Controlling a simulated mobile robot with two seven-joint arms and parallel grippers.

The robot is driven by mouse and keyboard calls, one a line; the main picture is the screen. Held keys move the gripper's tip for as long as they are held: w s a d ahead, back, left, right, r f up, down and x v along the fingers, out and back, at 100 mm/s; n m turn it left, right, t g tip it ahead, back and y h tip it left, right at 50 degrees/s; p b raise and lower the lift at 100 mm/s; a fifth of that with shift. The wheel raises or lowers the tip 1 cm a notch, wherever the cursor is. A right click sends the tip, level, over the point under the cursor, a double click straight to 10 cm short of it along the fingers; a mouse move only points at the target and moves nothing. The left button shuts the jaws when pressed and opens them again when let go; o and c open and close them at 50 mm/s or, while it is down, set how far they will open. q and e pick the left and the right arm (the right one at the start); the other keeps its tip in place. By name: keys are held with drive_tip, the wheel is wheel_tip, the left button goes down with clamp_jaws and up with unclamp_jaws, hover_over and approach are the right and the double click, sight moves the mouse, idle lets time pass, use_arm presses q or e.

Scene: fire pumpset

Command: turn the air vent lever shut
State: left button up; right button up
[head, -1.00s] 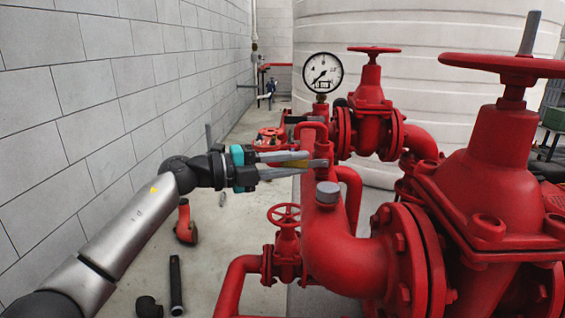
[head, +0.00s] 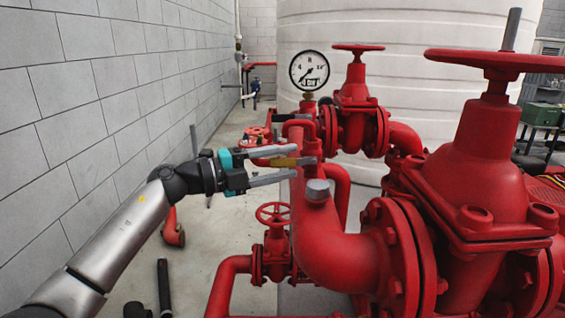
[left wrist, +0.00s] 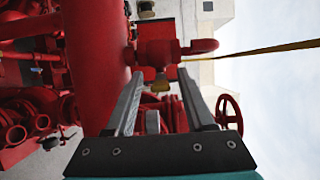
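The air vent lever (head: 286,162) is a short yellow bar on the left side of the red pipe (head: 325,228), lying about level. My left gripper (head: 291,161) is open around it, one grey finger above and one below. Both fingers look clear of the lever, though I cannot tell the depth. My right gripper is not in view.
A red handwheel valve (head: 273,214) stands below my left gripper. A pressure gauge (head: 309,70) rises behind it. Large red valves (head: 480,170) fill the right side.

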use_arm(q)
drive_tip(key=v, duration=1.5)
drive_tip(key=shift+a+p, duration=0.15)
drive_tip(key=shift+p, duration=0.2)
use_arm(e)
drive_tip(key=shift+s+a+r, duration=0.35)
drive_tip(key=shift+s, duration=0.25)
use_arm(q)
drive_tip(key=shift+s, duration=0.1)
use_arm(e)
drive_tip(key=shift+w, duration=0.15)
